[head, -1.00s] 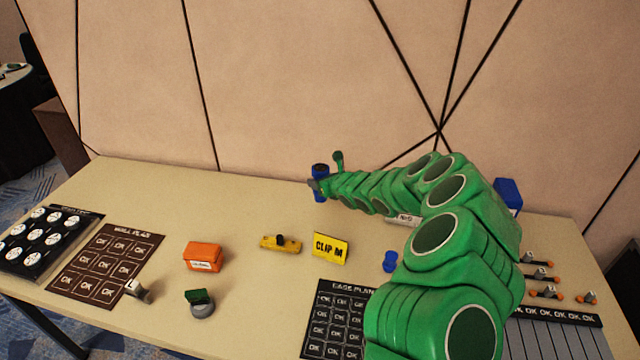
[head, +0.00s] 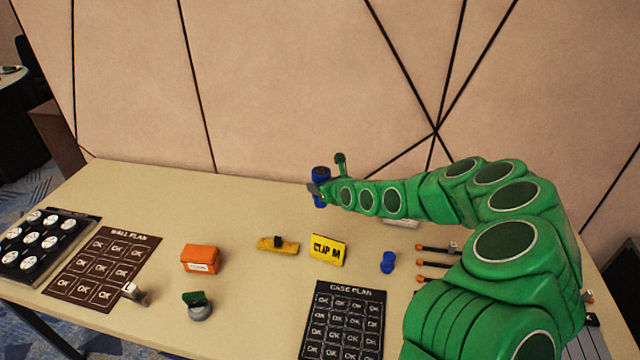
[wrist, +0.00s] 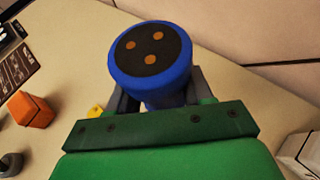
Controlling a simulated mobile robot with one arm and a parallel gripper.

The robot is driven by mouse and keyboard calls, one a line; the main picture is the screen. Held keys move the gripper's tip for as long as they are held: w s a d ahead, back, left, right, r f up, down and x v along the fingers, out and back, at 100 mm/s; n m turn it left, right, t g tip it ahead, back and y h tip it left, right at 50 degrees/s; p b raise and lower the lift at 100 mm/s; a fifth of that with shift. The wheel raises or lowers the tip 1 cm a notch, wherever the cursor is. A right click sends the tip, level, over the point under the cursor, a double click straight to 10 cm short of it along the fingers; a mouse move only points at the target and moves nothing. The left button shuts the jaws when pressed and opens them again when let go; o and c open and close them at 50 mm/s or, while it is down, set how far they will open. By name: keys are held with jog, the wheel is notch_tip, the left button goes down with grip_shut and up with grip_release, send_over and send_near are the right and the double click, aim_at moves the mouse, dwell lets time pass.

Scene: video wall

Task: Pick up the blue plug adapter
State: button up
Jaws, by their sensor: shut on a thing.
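The blue plug adapter (head: 320,174) is a blue cylinder near the back edge of the table in the head view. In the wrist view the blue plug adapter (wrist: 150,58) shows a black round end with three copper dots facing the camera. My gripper (head: 319,189) is shut on its body, with a grey finger on each side in the wrist view (wrist: 162,98). The adapter looks roughly upright in the head view. I cannot tell whether its base touches the table.
A smaller blue piece (head: 388,262) stands right of the yellow clip sign (head: 328,249). A yellow part (head: 278,245), orange box (head: 202,259) and grey-green knob (head: 198,306) lie left. The dark case plan (head: 343,322) is in front; the wall (head: 290,90) rises behind.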

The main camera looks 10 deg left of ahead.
jog(key=shift+s+d+r, duration=0.3)
jog(key=shift+s, duration=0.3)
jog(key=shift+s+d+r, duration=0.25)
jog(key=shift+s+r, duration=0.05)
jog(key=shift+s, duration=0.3)
jog(key=shift+s+d+r, duration=0.2)
jog(key=shift+s, duration=0.25)
jog(key=shift+s+d+r, duration=0.15)
jog(key=shift+s+r, duration=0.05)
jog(key=shift+s, duration=0.25)
